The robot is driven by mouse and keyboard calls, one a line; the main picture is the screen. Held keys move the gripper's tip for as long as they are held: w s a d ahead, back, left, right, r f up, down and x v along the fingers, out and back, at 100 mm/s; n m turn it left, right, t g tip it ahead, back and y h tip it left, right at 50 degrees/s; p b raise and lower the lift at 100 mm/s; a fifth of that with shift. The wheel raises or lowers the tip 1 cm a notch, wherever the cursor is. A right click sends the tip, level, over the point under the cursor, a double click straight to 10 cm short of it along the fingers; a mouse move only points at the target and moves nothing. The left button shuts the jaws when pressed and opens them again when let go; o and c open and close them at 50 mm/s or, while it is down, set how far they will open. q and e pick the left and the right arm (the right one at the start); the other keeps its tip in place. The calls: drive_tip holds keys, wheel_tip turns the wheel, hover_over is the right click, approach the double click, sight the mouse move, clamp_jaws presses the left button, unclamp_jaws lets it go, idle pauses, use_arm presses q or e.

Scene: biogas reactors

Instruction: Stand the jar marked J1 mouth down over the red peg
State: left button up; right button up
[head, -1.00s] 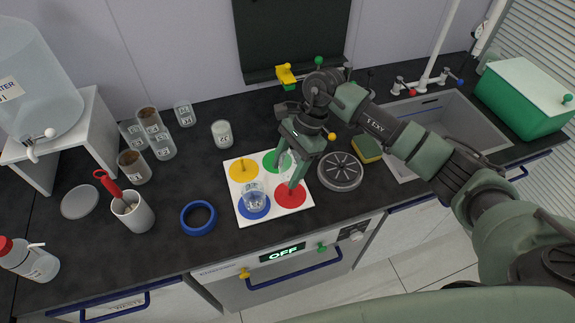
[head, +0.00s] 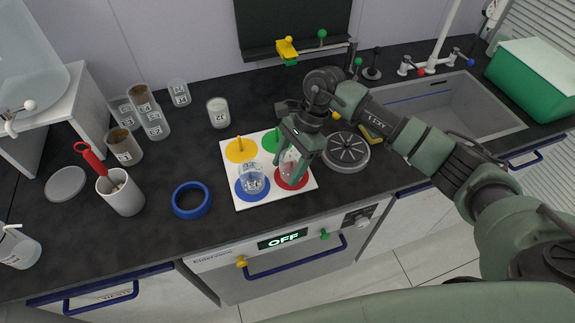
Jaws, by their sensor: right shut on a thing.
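My right gripper (head: 292,160) is over the right side of a white board (head: 226,163), just above the red disc (head: 292,183). It is shut on a clear glass jar (head: 289,168), which shows between the fingers. The jar is low over the red disc; I cannot tell whether it touches the board. Its mark cannot be read, and the red peg is not clearly visible behind jar and fingers. Another clear jar (head: 252,183) stands on the blue disc (head: 241,194). A yellow peg (head: 240,145) stands bare on its disc; the green disc (head: 269,141) is partly covered. My left gripper is not in view.
A blue ring (head: 192,200), a white cup with a red-handled tool (head: 121,195) and several jars (head: 153,122) stand left of the board. A white-filled jar (head: 218,112) is behind it. A dark round plate (head: 346,151) lies close to its right.

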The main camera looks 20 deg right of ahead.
sight(292, 156)
drive_tip(key=o, duration=1.5)
drive_tip(key=shift+o, duration=0.2)
drive_tip(key=b+v, duration=0.2)
drive_tip(key=v, duration=0.5)
drive_tip(key=shift+d+r, duration=0.15)
drive_tip(key=shift+r, duration=0.3)
drive_tip(key=shift+f, duration=0.15)
